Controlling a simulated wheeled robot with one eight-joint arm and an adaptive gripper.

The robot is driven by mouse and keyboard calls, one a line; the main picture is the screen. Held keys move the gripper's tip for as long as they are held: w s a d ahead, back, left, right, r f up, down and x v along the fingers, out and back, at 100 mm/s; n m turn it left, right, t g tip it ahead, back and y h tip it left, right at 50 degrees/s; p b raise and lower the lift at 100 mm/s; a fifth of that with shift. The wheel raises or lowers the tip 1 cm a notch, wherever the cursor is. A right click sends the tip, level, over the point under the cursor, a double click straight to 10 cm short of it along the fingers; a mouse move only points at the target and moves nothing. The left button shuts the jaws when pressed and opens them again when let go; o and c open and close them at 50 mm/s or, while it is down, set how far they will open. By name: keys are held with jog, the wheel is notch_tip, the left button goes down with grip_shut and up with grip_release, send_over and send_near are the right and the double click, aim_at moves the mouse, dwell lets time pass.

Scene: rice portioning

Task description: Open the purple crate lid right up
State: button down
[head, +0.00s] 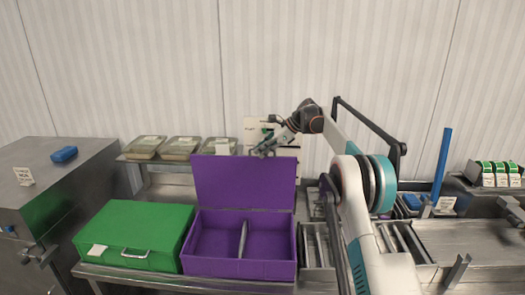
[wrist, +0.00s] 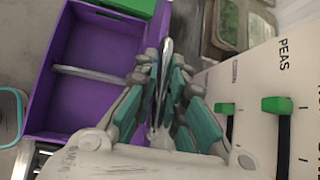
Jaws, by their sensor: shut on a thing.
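The purple crate (head: 237,268) stands on the metal counter, its inside showing empty apart from a thin grey divider (head: 243,238). Its purple lid (head: 245,182) is raised and stands about upright at the back of the crate. My gripper (head: 266,149) is at the lid's top edge, right of its middle. In the wrist view my gripper (wrist: 163,75) is shut on a thin grey metal piece that looks like the lid's handle (wrist: 166,48); the fingers partly hide it. The open purple crate (wrist: 88,50) lies left of the fingers there.
A closed green crate (head: 135,234) stands close on the left. Several clear-lidded trays (head: 180,148) sit on a shelf behind. A white panel with green sliders (wrist: 258,100), marked PEAS, is close to the right of my gripper.

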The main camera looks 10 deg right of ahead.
jog(key=c, duration=1.7)
grip_release()
jog(key=v, duration=1.2)
